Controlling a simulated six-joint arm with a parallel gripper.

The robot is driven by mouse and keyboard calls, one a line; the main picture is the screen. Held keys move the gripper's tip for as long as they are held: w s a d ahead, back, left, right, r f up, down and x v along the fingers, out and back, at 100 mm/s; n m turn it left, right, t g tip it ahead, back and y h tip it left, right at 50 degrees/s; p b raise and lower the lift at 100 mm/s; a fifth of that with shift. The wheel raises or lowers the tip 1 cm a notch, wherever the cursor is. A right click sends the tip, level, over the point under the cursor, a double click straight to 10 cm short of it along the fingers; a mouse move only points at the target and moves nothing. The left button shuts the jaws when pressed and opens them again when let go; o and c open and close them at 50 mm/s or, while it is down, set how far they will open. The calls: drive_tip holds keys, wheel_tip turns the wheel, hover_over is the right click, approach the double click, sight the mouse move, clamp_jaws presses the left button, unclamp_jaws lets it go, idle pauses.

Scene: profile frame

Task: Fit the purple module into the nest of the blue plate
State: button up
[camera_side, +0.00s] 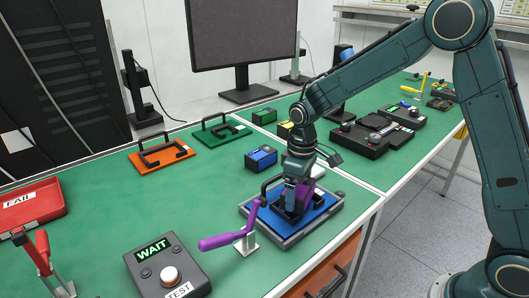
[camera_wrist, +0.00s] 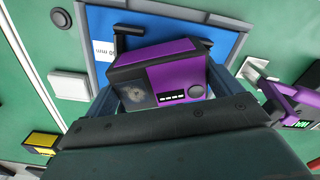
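The purple module (camera_wrist: 180,75), a box with dark ends, a round button and a row of white marks, sits between the two fingers of my gripper (camera_wrist: 166,88) in the wrist view. The fingers lie against its two sides. In the side view my gripper (camera_side: 297,203) points down low over the blue plate (camera_side: 318,217), which lies in a grey frame. The blue plate (camera_wrist: 210,42) shows behind the module in the wrist view.
A toggle clamp with a purple handle (camera_side: 228,240) stands close to the plate's front left. A WAIT/TEST box (camera_side: 167,272) is at the front. Orange (camera_side: 160,154) and green (camera_side: 222,131) plates and a blue-topped box (camera_side: 261,158) stand behind.

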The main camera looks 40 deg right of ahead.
drive_tip(key=shift+c, duration=0.8)
drive_tip(key=shift+r, duration=0.1)
drive_tip(key=shift+r, duration=0.15)
wheel_tip(320, 180, up, 20)
drive_tip(key=shift+f, duration=0.2)
wheel_tip(320, 180, down, 13)
drive_tip(key=m, duration=0.4)
idle(0.3)
drive_tip(key=shift+f, duration=0.2)
